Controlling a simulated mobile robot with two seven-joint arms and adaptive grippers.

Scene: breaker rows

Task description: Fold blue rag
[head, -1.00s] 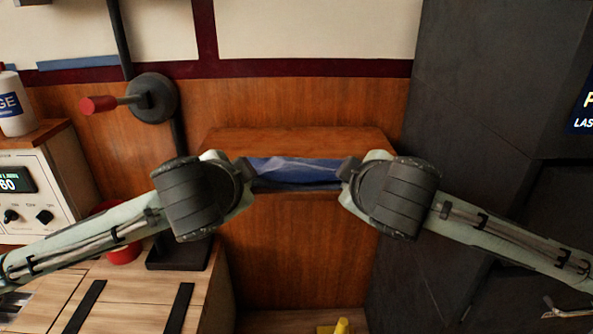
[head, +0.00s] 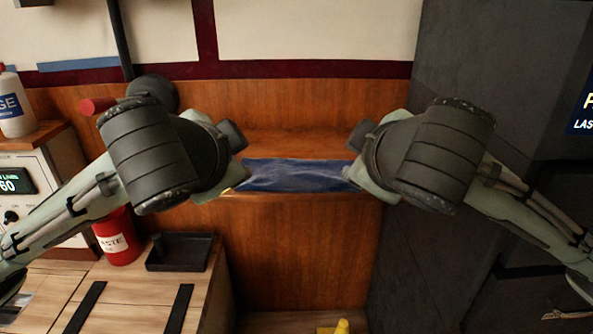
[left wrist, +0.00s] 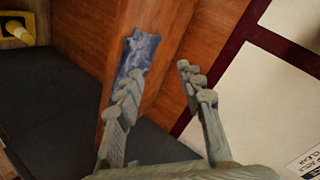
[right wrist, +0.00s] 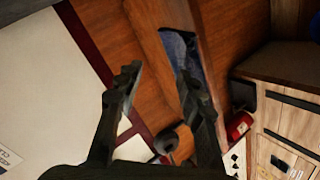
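The blue rag (head: 295,174) lies as a flat, narrow band along the front of the wooden shelf (head: 290,143). My left gripper (head: 236,160) is at its left end and my right gripper (head: 354,153) at its right end. In the left wrist view the fingers (left wrist: 160,72) are spread, and one overlaps the near end of the rag (left wrist: 140,52). In the right wrist view the fingers (right wrist: 158,76) are also spread, with the rag (right wrist: 180,50) beyond them. I cannot tell whether any finger touches the cloth. The rag's ends are partly hidden by the grippers.
A dark panel (head: 490,80) stands close on the right. A yellow object (head: 335,327) is below the shelf.

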